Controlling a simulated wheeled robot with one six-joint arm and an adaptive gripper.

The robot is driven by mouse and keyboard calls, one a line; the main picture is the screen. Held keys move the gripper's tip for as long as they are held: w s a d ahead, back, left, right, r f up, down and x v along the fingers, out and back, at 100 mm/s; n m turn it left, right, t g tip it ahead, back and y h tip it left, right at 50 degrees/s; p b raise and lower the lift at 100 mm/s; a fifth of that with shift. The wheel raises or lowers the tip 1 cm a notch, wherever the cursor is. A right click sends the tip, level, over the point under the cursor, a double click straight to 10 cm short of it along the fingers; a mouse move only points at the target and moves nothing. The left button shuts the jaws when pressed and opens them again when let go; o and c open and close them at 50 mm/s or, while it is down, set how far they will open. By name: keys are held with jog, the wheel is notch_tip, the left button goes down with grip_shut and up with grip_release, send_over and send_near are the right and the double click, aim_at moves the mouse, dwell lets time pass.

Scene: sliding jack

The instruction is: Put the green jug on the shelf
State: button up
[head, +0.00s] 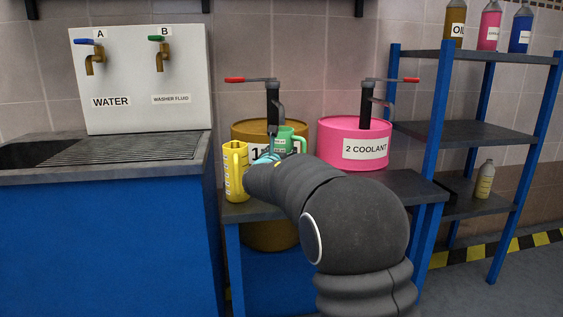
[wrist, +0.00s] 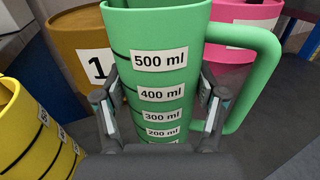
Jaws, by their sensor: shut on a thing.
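The green jug (head: 291,141) stands upright in front of the brown drum, mostly behind my arm in the head view. In the wrist view the green jug (wrist: 160,60) fills the middle, with volume labels on its front and its handle to the right. My gripper (wrist: 162,115) has one finger on each side of the jug and is shut on it. The blue shelf unit (head: 476,131) stands at the right, with grey boards. Whether the jug's base touches the bench is hidden.
A yellow jug (head: 235,171) stands close left of the green jug. Behind are the brown drum (head: 240,131) and pink drum (head: 330,130), with red-handled pumps. Bottles (head: 489,27) fill part of the top shelf; another bottle (head: 485,180) stands low. The middle board (head: 485,135) is clear.

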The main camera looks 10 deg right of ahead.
jog(key=shift+w+d+f, duration=0.1)
jog(key=shift+w+f, duration=0.1)
jog(key=shift+f, duration=1.6)
jog(key=shift+f, duration=0.1)
jog(key=o, duration=1.2)
